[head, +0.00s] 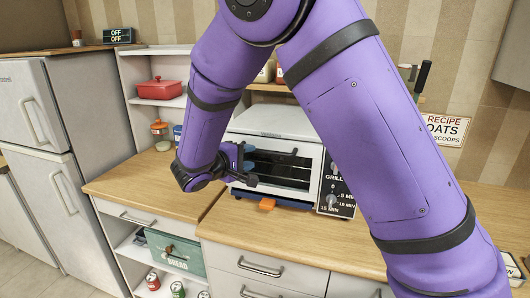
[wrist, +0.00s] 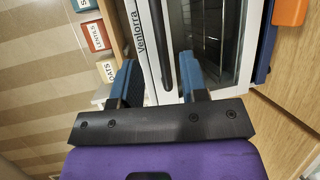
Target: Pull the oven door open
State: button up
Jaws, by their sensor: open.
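The oven is a white countertop oven (head: 275,122) with a dark glass door (head: 280,170) that looks shut. A control panel (head: 335,190) with knobs is on its right side. In the wrist view the door's glass (wrist: 215,40) and a white strip lettered with a brand name (wrist: 142,40) show turned sideways. My gripper (head: 250,165) is at the upper left of the oven front. In the wrist view my gripper (wrist: 157,68) is open, its blue fingers on either side of the door's top edge and handle area. Whether it touches the handle cannot be told.
An orange block (head: 267,204) lies in front of the oven by a blue edge. The wooden counter (head: 225,225) is clear at the front left. A red pot (head: 160,89) and jars stand on shelves; a fridge (head: 40,120) is at left.

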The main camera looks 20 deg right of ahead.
aim_at(263, 152)
jog(key=x, duration=0.8)
grip_shut()
